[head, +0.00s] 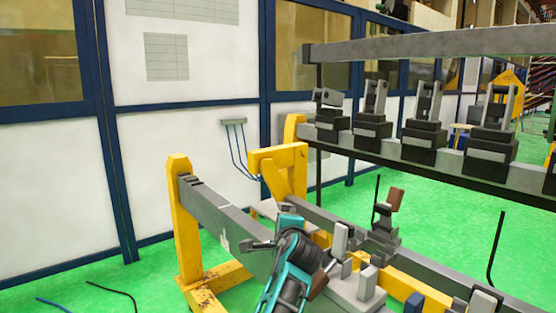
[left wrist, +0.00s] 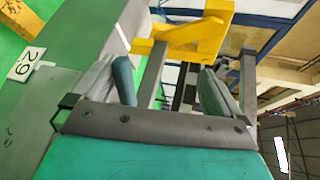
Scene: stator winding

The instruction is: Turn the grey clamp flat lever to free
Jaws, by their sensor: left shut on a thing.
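My left gripper (head: 290,222), teal and black, is at the bottom middle of the head view, beside the long grey beam (head: 225,222). In the left wrist view its two fingers (left wrist: 165,70) stand on either side of a narrow grey bar (left wrist: 151,75). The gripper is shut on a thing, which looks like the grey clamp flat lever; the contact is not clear. In the head view my own arm hides that spot. Light grey upright levers (head: 341,238) show just right of the gripper. My right gripper is not in view.
A yellow post (head: 178,215) and yellow bracket (head: 278,157) stand around the fixture. A rail with several black clamps (head: 423,140) runs at the upper right. A brown-handled clamp (head: 396,200) stands to the right.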

